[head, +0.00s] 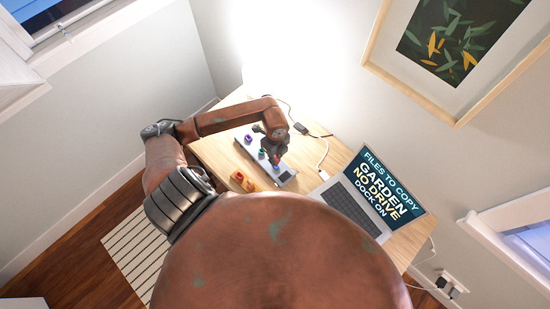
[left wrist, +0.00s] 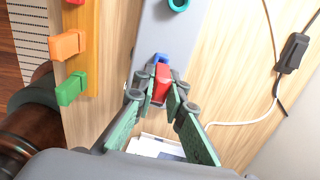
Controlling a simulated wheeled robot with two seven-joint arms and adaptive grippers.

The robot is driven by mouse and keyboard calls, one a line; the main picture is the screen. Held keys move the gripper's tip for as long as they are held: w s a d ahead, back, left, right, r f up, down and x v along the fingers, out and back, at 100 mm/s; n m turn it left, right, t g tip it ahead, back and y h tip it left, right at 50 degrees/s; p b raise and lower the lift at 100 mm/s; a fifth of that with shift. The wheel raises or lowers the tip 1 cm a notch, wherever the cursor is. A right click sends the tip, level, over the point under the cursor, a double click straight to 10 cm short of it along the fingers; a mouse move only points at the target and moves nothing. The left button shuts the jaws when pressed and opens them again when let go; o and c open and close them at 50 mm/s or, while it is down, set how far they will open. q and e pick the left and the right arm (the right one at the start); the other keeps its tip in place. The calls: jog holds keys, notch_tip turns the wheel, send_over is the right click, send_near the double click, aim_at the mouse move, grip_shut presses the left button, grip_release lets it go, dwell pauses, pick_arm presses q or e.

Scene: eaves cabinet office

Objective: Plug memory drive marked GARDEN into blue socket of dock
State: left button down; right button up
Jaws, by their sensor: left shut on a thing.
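My left gripper (head: 276,159) is over the near right end of the grey dock (head: 255,155). In the left wrist view the gripper (left wrist: 158,92) is shut on a red memory drive (left wrist: 161,84). No marking on the drive can be read. The blue socket (left wrist: 161,59) shows right beside the drive's far end, partly hidden by it. I cannot tell whether the drive is in the socket or just above it. A teal socket (left wrist: 178,4) and a purple socket (head: 248,139) are further along the dock. My right gripper is not in view.
A wooden rack (left wrist: 94,50) holds an orange drive (left wrist: 68,44) and a green drive (left wrist: 71,89). A white cable (left wrist: 245,122) and a black adapter (left wrist: 293,53) lie right of the dock.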

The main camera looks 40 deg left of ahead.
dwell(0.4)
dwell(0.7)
pick_arm(q)
jog(key=shift+f+b, duration=0.6)
jog(key=shift+f, duration=0.6)
jog(key=c, duration=1.9)
grip_release()
jog(key=shift+c, duration=0.2)
jog(key=shift+o, duration=0.3)
jog(key=shift+r, duration=0.1)
notch_tip(320, 180, up, 12)
jog(key=shift+f, duration=0.1)
